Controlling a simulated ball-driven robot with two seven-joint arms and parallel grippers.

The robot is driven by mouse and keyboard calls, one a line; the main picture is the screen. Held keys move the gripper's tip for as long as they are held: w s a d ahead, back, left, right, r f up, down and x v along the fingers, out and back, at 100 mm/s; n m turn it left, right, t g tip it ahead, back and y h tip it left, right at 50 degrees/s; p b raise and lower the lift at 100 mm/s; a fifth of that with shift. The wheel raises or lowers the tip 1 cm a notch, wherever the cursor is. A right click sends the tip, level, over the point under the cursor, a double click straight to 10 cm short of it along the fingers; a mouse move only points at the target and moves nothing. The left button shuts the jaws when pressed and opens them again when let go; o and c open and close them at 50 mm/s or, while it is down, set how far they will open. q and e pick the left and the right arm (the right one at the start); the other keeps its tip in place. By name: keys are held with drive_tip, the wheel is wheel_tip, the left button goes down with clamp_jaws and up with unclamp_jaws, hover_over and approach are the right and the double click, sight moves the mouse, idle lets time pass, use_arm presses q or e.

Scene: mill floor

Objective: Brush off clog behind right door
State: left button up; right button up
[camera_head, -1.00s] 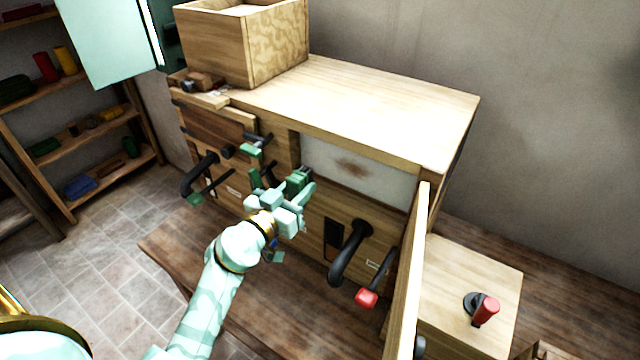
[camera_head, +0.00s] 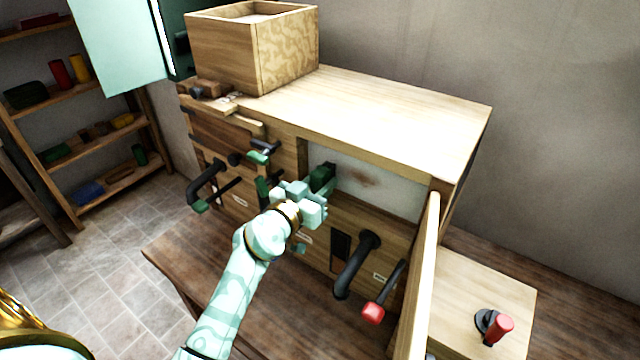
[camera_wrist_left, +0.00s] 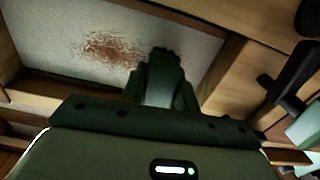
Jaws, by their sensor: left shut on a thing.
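The right door (camera_head: 425,265) of the wooden cabinet stands swung open. Behind it is an opening with a pale panel (camera_head: 405,190). A brown, speckled clog (camera_head: 365,180) is on that panel, and it also shows in the left wrist view (camera_wrist_left: 108,47). My left gripper (camera_head: 322,180) is at the left part of the opening. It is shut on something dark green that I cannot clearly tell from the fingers. In the left wrist view the dark fingertips (camera_wrist_left: 165,68) appear just right of the clog; contact cannot be told. My right gripper is not in view.
Black handles (camera_head: 357,265), a red-tipped lever (camera_head: 373,312) and green-tipped levers (camera_head: 201,205) stick out of the cabinet front. An open wooden box (camera_head: 255,50) stands on top. A lower block with a red knob (camera_head: 500,327) is at right. Shelves (camera_head: 95,150) stand at left.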

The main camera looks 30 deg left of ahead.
use_arm(q)
drive_tip(key=shift+w, duration=0.3)
drive_tip(key=shift+w+d, duration=0.15)
drive_tip(key=shift+w, duration=0.6)
